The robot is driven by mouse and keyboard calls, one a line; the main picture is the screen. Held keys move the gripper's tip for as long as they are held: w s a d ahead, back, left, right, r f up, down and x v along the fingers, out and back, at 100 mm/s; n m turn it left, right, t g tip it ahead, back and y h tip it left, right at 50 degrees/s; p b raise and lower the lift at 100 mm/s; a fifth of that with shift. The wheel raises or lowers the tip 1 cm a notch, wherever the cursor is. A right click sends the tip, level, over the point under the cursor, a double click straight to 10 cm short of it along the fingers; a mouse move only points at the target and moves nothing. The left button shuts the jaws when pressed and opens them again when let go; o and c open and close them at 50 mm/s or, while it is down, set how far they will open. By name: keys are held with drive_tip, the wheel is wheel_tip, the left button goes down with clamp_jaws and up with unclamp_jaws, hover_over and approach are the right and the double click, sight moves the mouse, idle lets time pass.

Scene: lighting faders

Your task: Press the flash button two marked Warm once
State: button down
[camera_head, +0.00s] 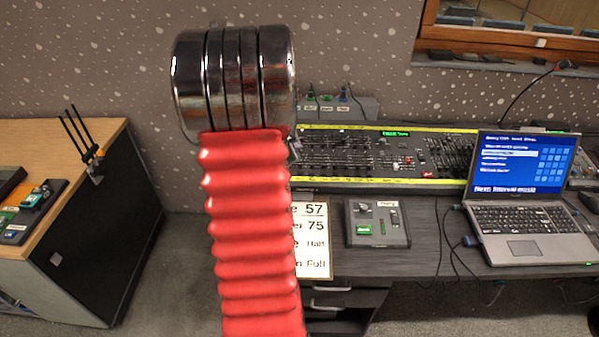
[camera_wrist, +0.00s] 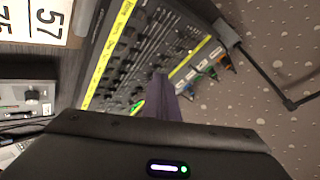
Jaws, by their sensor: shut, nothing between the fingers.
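A long mixing console (camera_head: 360,153) with rows of faders and knobs, edged by yellow strips, lies along the back of the desk. It also shows tilted in the wrist view (camera_wrist: 150,45). No button marked Warm can be read in either view. My gripper (camera_wrist: 162,82) shows in the wrist view as dark, shut fingers, with nothing held. The fingers overlap the console's yellow-edged side in the picture; I cannot tell whether they touch it. In the head view my red arm hides the gripper and the console's left end.
A small control box (camera_head: 378,223) with a green button and a printed sheet (camera_head: 316,262) lie on the desk in front. An open laptop (camera_head: 522,195) stands right. Small coloured plugs or switches (camera_head: 326,103) sit behind the console. Cables hang by the laptop. A wooden cabinet (camera_head: 100,225) stands left.

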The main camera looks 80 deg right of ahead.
sight(300, 172)
drive_tip(key=shift+s+d+f, duration=0.1)
drive_tip(key=shift+s+f, duration=0.05)
drive_tip(key=shift+s, duration=0.25)
drive_tip(key=shift+f, duration=0.1)
drive_tip(key=shift+w+d+f, duration=0.1)
drive_tip(key=shift+d+f, duration=0.1)
drive_tip(key=shift+f, duration=1.95)
drive_tip(key=shift+w+d+f, duration=0.1)
drive_tip(key=shift+d+f, duration=0.05)
drive_tip(key=shift+f, duration=1.95)
drive_tip(key=shift+s+f, duration=0.1)
drive_tip(key=shift+f, duration=0.3)
drive_tip(key=shift+f, duration=0.3)
drive_tip(key=shift+r, duration=0.75)
